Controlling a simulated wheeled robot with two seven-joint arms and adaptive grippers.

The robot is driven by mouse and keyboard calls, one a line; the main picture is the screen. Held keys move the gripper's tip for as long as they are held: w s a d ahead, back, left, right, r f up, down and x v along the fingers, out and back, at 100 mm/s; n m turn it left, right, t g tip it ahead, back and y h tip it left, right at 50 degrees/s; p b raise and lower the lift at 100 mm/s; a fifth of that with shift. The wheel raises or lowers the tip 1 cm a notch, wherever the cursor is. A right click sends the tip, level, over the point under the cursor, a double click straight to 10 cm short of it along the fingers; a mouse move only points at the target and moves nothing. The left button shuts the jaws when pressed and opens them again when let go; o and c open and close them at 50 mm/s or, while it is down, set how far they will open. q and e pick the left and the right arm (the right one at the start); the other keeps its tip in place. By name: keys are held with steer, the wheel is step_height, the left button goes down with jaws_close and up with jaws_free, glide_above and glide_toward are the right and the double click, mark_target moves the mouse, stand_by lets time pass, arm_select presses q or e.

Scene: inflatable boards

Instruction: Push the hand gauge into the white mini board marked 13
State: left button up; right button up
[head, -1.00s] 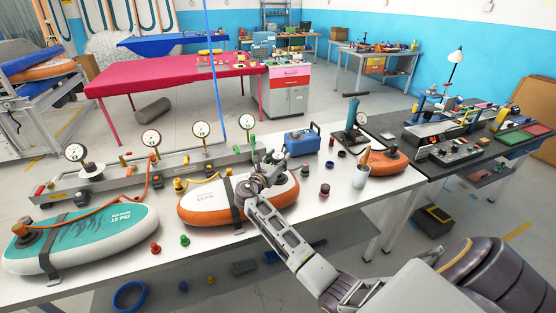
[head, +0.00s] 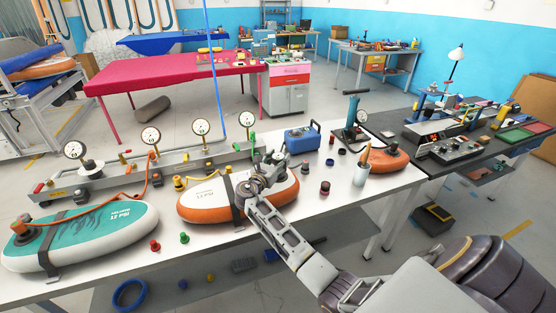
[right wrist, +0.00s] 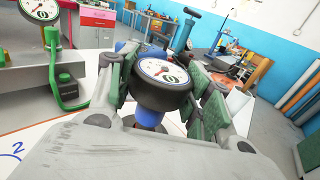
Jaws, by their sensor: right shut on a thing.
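The white mini board (head: 207,197) with an orange rim lies on the white table, with a black strap across it and a printed label that looks like 13 PSI. My right gripper (head: 268,163) is over the board's right half. In the right wrist view the gripper (right wrist: 162,88) is shut on the hand gauge (right wrist: 162,72), a black body with a white dial and a blue stem below. The gripper mostly hides the gauge in the head view. The stem's lower end is hidden, so I cannot tell whether it touches the board. My left gripper is out of view.
A teal board (head: 112,219) lies at the left of the table. A grey rail with several dial gauges (head: 150,137) runs behind.

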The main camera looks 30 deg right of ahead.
steer(key=shift+f, duration=0.65)
steer(key=o, duration=1.2)
steer(key=shift+c, duration=0.2)
steer(key=shift+s+a, duration=0.1)
steer(key=shift+a, duration=0.05)
steer(key=v, duration=1.1)
steer(key=shift+s+a, duration=0.15)
steer(key=shift+a, duration=0.15)
stand_by(0.3)
